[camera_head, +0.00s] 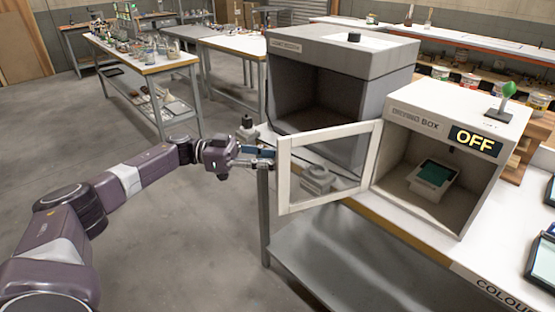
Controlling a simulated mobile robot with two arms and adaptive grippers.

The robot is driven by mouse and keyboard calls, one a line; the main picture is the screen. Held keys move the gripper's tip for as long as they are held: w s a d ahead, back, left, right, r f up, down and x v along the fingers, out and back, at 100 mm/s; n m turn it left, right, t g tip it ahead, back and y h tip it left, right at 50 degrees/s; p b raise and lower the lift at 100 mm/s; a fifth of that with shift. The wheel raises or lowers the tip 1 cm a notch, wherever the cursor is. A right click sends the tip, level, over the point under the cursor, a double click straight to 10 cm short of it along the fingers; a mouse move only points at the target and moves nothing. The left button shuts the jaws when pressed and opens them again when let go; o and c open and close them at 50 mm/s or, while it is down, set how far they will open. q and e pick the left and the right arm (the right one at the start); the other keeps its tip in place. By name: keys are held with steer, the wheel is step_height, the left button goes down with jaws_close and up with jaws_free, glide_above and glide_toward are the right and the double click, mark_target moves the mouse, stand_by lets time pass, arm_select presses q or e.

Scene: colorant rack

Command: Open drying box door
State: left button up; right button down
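The white drying box (452,115) stands on the bench at the right, with a sign reading OFF (475,141). Its door (283,185), a white frame with a clear pane, is swung wide open to the left. The box's inside is exposed, and a small tray with a teal top (433,175) sits in it. My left gripper (266,158) is at the door's free left edge, at its upper part. I cannot tell whether the fingers touch or hold the frame. My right gripper is not in view.
A larger grey box (345,52) with an open front stands behind the door. A green-topped lever (507,97) stands on the drying box. Tablets lie at the right edge. Floor (170,245) left of the bench is clear. Cluttered tables (150,65) stand behind.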

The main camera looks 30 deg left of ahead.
arm_select(q)
steer(key=v, duration=1.2)
steer(key=shift+w+f, duration=0.1)
stand_by(0.4)
